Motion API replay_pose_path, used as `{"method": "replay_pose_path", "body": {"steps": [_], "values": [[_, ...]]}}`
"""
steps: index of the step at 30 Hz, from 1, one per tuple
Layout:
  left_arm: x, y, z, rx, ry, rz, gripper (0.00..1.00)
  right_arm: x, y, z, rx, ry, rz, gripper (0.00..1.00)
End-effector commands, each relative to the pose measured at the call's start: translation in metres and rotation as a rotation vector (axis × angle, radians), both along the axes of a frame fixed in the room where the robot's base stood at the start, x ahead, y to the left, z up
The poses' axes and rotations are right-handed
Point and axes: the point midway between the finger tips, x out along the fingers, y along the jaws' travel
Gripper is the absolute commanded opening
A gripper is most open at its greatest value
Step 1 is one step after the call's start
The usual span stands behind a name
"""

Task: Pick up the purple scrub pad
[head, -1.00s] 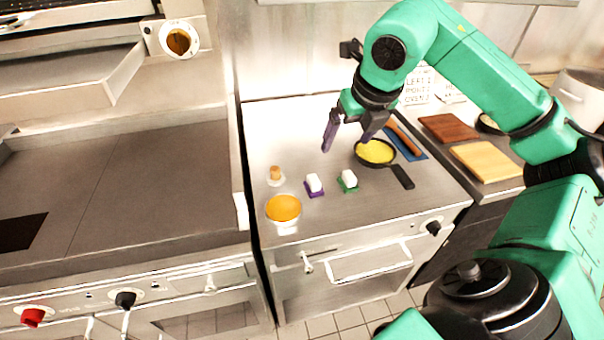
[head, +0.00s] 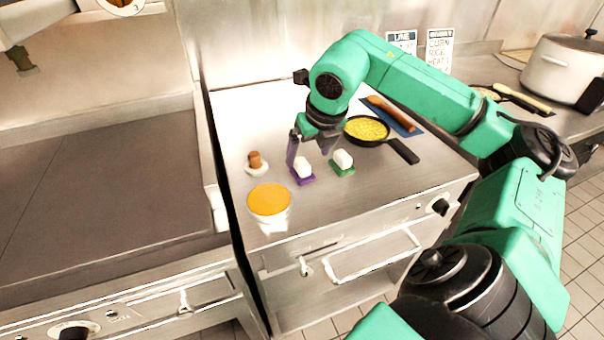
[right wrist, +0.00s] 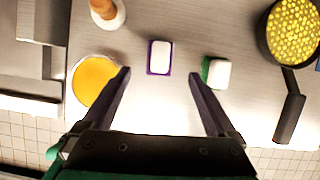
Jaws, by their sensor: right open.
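The purple scrub pad (head: 303,180) lies on the steel counter with a white block on top. In the right wrist view the purple pad (right wrist: 149,71) shows as a thin rim around the white block, ahead of and between the fingertips. My right gripper (head: 310,156) is open and empty, just above and behind the pad; its fingers (right wrist: 160,78) are spread wide in the right wrist view. A similar green pad (head: 343,169) with a white block lies to the right of the purple one. My left gripper is not in view.
A bowl of orange contents (head: 269,203) stands front left of the pad. A brown-topped item on a white base (head: 256,163) is behind the bowl. A black pan with yellow food (head: 366,131) is at the back right. Bare counter lies to the front right.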

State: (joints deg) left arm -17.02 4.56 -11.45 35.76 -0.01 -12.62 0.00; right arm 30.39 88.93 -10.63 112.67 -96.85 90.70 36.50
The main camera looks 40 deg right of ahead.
Motion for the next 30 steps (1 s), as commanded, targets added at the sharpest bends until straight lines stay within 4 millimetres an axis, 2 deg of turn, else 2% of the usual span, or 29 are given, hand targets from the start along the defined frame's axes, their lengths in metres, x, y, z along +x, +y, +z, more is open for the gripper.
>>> {"method": "replay_pose_path", "body": {"steps": [1, 5, 10, 13, 20, 21, 23, 24, 26, 27, 30], "values": [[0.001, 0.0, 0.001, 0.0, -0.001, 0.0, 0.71, 0.003, -0.001, -0.009, 0.001, 0.003, -0.001, 0.93], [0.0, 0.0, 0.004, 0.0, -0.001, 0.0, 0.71, 0.01, -0.003, -0.022, 0.001, 0.002, -0.001, 0.93], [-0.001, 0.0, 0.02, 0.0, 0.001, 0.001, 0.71, 0.026, -0.006, -0.046, 0.004, 0.004, 0.001, 0.93], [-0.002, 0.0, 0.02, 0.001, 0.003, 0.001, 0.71, 0.031, -0.008, -0.062, 0.001, 0.002, 0.0, 0.93], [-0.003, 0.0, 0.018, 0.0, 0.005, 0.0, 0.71, 0.033, -0.009, -0.067, -0.002, -0.001, 0.001, 0.93], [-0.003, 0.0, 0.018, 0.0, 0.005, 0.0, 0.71, 0.033, -0.009, -0.067, -0.002, -0.001, 0.001, 0.77], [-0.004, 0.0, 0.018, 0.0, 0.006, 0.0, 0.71, 0.033, -0.009, -0.067, -0.002, -0.001, 0.001, 0.54], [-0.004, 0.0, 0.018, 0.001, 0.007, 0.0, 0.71, 0.033, -0.009, -0.067, -0.002, -0.001, 0.001, 0.39], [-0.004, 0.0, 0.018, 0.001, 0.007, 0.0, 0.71, 0.033, -0.009, -0.067, -0.002, -0.001, 0.001, 0.16], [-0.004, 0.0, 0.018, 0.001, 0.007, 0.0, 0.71, 0.033, -0.009, -0.067, -0.001, -0.001, 0.0, 0.01], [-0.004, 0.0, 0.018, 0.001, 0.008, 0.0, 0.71, 0.033, -0.009, -0.067, -0.001, -0.002, 0.0, 0.01]]}}
